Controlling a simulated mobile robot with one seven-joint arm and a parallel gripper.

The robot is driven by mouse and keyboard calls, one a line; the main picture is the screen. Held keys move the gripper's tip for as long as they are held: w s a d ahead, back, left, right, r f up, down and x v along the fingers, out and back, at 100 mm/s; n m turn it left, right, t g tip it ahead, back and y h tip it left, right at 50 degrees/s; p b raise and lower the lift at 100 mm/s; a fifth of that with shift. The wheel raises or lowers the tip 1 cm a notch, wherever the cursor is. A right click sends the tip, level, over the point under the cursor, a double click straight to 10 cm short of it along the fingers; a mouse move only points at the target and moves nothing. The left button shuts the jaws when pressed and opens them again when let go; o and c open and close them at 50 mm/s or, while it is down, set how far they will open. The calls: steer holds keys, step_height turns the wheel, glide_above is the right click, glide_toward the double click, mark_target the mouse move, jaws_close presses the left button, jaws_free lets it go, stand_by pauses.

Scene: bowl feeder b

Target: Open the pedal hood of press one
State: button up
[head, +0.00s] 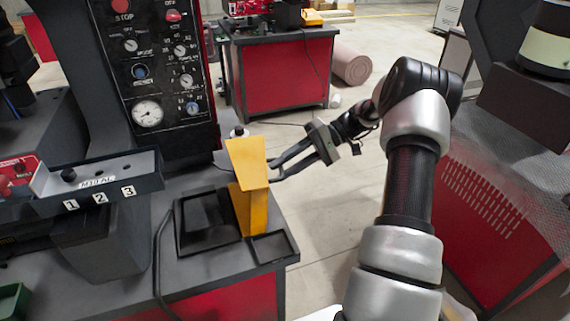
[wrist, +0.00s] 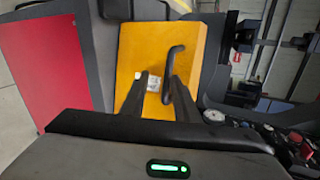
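The yellow pedal hood (head: 247,162) of the near press stands on the grey bench top in the head view, beside a black tray-like base. In the wrist view the hood's yellow face (wrist: 192,50) fills the middle and carries a dark curved handle (wrist: 177,50). My gripper (head: 271,173) is at the right side of the hood, its two fingers apart. In the wrist view my gripper (wrist: 162,80) has its fingertips over the yellow face, with the handle close to the right finger. I cannot tell whether they touch. The handle is hidden in the head view.
A control panel with a gauge (head: 147,113) rises behind the bench. A grey box numbered 1, 2, 3 (head: 100,190) stands at the left. A second red and grey bench (head: 280,75) is farther back. Open floor lies right of the hood, and a red perforated panel (head: 490,205) is at the right.

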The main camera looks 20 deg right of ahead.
steer(key=shift+d+r, duration=0.2)
steer(key=shift+r, duration=0.1)
steer(key=p+v, duration=0.4)
steer(key=v, duration=1.3)
steer(key=shift+p, duration=0.3)
steer(key=shift+d, duration=0.1)
